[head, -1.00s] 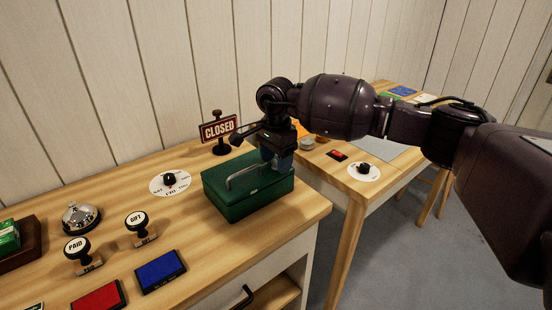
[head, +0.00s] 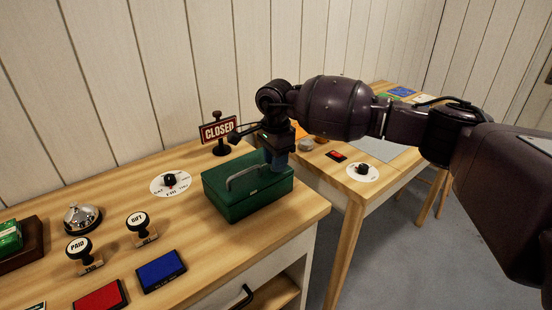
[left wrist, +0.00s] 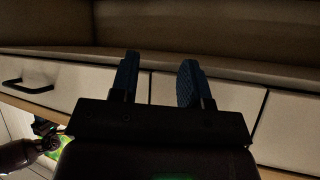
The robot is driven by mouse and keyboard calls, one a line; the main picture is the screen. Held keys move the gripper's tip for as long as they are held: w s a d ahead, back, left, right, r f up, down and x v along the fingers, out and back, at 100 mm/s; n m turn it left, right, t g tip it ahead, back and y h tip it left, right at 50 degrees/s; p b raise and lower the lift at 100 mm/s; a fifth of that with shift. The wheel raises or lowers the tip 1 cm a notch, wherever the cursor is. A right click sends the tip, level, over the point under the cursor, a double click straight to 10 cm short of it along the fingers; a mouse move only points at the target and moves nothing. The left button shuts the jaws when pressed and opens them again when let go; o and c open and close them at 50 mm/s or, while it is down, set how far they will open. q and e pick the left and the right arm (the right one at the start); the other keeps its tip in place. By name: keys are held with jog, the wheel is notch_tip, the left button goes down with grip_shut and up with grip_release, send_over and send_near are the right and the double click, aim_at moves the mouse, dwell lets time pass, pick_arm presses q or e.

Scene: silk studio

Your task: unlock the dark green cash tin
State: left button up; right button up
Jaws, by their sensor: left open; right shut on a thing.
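The dark green cash tin (head: 238,205) stands near the right end of the wooden counter, lid down, with a grey handle (head: 243,179) on top. My right gripper (head: 279,162) reaches down at the tin's back right top corner, close to the handle's right end. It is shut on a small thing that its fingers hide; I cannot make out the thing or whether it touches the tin. My left gripper (left wrist: 158,80) shows only in the left wrist view, open and empty, in front of pale drawer fronts.
A CLOSED sign (head: 218,132) and a white dial (head: 170,183) stand behind and left of the tin. A bell (head: 82,217), stamps, a blue pad (head: 161,271) and a red pad (head: 100,296) lie further left. A second table (head: 342,180) is at right.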

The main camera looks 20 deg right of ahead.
jog(key=shift+r+m+p, duration=0.25)
jog(key=shift+m+p, duration=0.1)
jog(key=shift+m, duration=0.45)
jog(key=m+p, duration=0.1)
jog(key=m, duration=0.1)
jog(key=shift+m, duration=0.4)
jog(key=shift+m+p, duration=0.45)
jog(key=shift+m, duration=0.45)
jog(key=m+p, duration=0.1)
jog(key=m, duration=0.1)
jog(key=shift+m, duration=0.4)
jog(key=shift+m+p, duration=0.6)
jog(key=shift+m, duration=0.3)
jog(key=shift+m+p, duration=0.4)
jog(key=shift+m, duration=0.4)
jog(key=shift+m+p, duration=0.35)
jog(key=shift+m, duration=0.45)
pick_arm(q)
notch_tip(320, 180, up, 7)
jog(key=p, duration=0.1)
jog(key=shift+a+t, duration=0.3)
pick_arm(e)
jog(key=shift+f+m, duration=0.15)
jog(key=shift+m, duration=1.05)
